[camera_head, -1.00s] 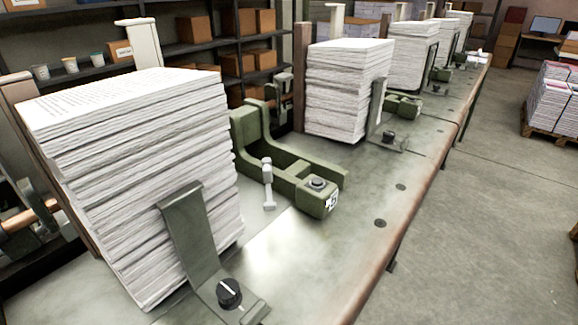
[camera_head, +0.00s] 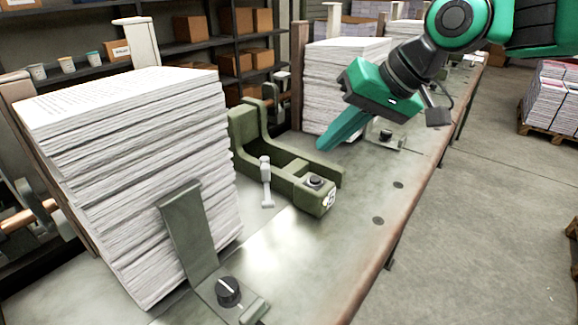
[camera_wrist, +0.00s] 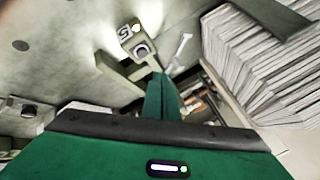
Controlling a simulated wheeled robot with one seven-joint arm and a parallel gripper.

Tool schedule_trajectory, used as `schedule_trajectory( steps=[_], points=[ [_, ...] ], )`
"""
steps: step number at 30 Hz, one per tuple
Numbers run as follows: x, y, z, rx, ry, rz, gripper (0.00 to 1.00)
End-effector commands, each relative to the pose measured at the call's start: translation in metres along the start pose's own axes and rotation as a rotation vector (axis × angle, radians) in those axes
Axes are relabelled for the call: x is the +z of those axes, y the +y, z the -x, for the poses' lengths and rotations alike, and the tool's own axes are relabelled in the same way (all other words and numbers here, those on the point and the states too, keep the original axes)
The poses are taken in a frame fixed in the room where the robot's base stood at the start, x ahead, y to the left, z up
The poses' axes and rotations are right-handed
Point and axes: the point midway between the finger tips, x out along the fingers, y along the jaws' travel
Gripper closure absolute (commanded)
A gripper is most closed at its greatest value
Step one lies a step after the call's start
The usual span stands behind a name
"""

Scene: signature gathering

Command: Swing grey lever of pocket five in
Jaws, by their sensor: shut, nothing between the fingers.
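The grey lever (camera_head: 266,182) stands upright at the near-left side of the green pocket frame (camera_head: 285,172), between it and the near paper stack. The frame's front block carries a white label with a 5 (camera_head: 331,198) and a dark knob (camera_head: 314,181) on top. In the wrist view the lever (camera_wrist: 181,48) shows right of the labelled block (camera_wrist: 138,42). My green gripper (camera_head: 325,142) is shut and empty, above the far side of the frame, apart from the lever. In the wrist view its fingers (camera_wrist: 161,82) point toward the pocket and hide part of the frame.
A tall paper stack (camera_head: 130,180) stands at the left, with an upright green plate (camera_head: 188,235) and a black dial (camera_head: 228,291) before it. Another stack (camera_head: 325,85) stands behind my gripper. The bench top (camera_head: 290,250) in front of the pocket is clear.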

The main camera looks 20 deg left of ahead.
Motion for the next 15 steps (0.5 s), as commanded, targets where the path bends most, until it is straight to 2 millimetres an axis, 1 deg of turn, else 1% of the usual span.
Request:
schedule_trajectory(
  steps=[9,11,15],
  points=[
    [0.001,0.003,-0.001,0.003,0.000,-0.003,1.00],
    [0.001,0.003,-0.005,0.003,-0.001,-0.003,1.00],
    [0.002,0.003,-0.023,0.003,-0.004,-0.005,1.00]
  ],
)
